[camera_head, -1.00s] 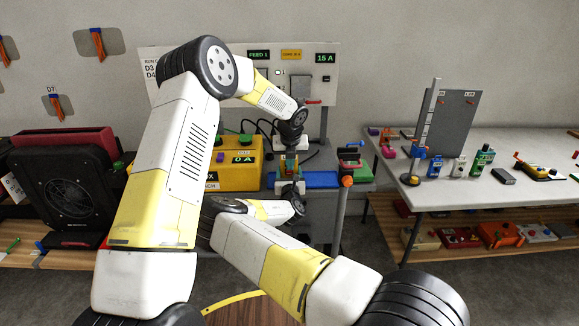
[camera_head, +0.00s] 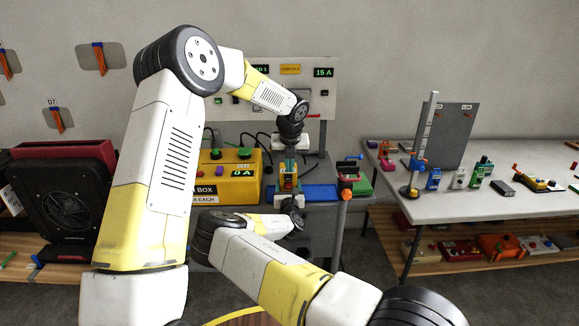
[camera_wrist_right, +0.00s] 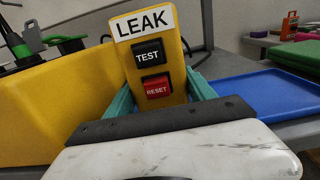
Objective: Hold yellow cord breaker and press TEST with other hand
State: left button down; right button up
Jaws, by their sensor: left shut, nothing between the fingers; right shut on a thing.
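The yellow cord breaker (camera_wrist_right: 156,65) stands upright in the right wrist view, with a white LEAK label at its top. Its black TEST button (camera_wrist_right: 149,54) and red RESET button (camera_wrist_right: 157,87) face the camera and are uncovered. My right gripper (camera_wrist_right: 160,103) is shut on the breaker, with a teal finger on each side. In the head view the breaker (camera_head: 288,182) is small, above my right wrist. My left gripper (camera_head: 290,160) points down from above, close to the breaker's top; its fingers are shut and empty. I cannot tell whether they touch the breaker.
A yellow power box (camera_head: 223,187) stands just left of the breaker, with cables behind it. A blue tray (camera_head: 318,193) lies to the right, beside a grey post. A white table (camera_head: 450,193) with several small devices is further right.

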jog(key=shift+d+f, duration=0.1)
jog(key=shift+f, duration=0.15)
jog(key=o, duration=1.6)
jog(key=shift+c, duration=0.2)
jog(key=shift+o, duration=0.7)
jog(key=shift+r, duration=0.1)
